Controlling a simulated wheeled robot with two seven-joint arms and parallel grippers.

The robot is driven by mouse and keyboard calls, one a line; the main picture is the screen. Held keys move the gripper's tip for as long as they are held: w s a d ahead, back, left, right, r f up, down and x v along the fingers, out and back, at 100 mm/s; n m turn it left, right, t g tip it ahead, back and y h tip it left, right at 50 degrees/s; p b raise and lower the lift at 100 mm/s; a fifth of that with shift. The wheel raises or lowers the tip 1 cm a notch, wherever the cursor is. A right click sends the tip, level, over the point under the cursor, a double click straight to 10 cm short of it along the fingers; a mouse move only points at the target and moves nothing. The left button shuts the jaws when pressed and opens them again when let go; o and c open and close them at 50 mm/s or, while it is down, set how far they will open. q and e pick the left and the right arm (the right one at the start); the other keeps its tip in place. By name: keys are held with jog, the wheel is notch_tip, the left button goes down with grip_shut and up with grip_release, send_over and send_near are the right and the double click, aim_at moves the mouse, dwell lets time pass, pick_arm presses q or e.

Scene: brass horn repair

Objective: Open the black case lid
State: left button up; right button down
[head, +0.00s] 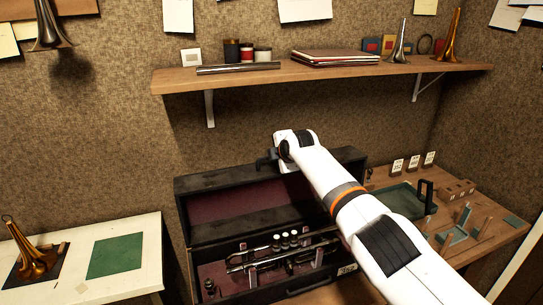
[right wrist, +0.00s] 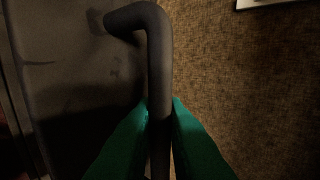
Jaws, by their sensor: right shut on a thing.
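The black case (head: 215,232) stands on the bench with its lid (head: 205,183) raised at the back, showing the dark maroon lining (head: 235,203). My right arm reaches across the case to the lid's top edge. In the right wrist view, the green fingers of my right gripper (right wrist: 160,108) are shut on a dark bent handle bar (right wrist: 158,50). The lid's dark surface (right wrist: 70,70) is left of the bar. In the head view my arm hides part of the lid and the case's right side. My left gripper is not in view.
A silver trumpet (head: 285,250) lies in the case base. A wooden shelf (head: 240,78) hangs above the lid. A green tray (head: 400,198) and wooden pegs (head: 465,215) are right of my arm. A white table (head: 130,232) with a brass bell (head: 33,258) is at left.

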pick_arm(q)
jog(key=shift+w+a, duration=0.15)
pick_arm(e)
jog(key=shift+w+a+f, duration=0.1)
jog(key=shift+w+f, duration=0.05)
jog(key=shift+w, duration=0.1)
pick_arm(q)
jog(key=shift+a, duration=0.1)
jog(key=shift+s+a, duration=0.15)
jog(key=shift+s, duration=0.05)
pick_arm(e)
jog(key=c, duration=1.6)
grip_release()
jog(key=shift+s, duration=0.1)
jog(key=shift+o, duration=0.2)
jog(key=shift+s, duration=0.1)
